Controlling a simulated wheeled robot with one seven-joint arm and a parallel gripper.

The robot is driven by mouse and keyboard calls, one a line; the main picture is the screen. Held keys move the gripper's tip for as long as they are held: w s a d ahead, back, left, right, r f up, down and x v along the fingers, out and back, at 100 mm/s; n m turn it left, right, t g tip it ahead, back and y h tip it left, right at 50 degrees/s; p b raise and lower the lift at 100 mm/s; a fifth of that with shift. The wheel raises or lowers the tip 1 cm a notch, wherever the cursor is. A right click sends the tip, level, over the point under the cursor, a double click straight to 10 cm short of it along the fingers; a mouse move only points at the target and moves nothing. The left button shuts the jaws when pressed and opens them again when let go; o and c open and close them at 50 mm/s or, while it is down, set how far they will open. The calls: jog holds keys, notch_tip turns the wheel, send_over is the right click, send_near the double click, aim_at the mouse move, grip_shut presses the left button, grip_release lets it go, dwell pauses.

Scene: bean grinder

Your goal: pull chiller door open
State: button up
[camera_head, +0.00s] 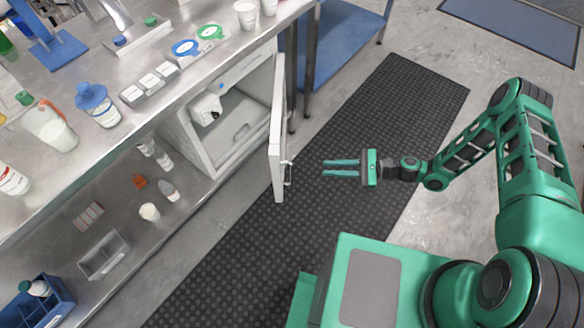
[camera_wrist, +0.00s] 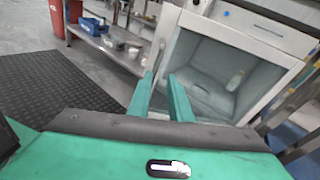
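The chiller (camera_head: 198,150) is a white cabinet under the steel counter. Its door (camera_head: 277,130) stands swung out from the front, so the inside shows. A small metal handle (camera_head: 287,172) is on the door's outer side near its free edge. My gripper (camera_head: 325,168) is over the floor mat to the right of the handle, apart from it. Its two teal fingers are spread, with nothing between them.
The counter (camera_head: 130,75) holds cups, bottles and small trays, with more items on the shelf (camera_head: 120,240) below. A blue table (camera_head: 345,35) with metal legs stands beyond the door. The dark floor mat (camera_head: 350,120) is clear around my gripper.

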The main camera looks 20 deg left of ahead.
aim_at(292, 169)
jog(key=s+a+m, duration=0.1)
jog(key=a, duration=0.3)
jog(key=a+f+m+t+y, duration=0.1)
jog(key=a, duration=0.4)
jog(key=s+a+f+m+y, duration=0.1)
jog(key=a, duration=0.3)
jog(key=shift+s+a+f+t, duration=0.15)
jog(key=shift+s+a+t, duration=0.15)
jog(key=shift+a, duration=0.1)
grip_shut()
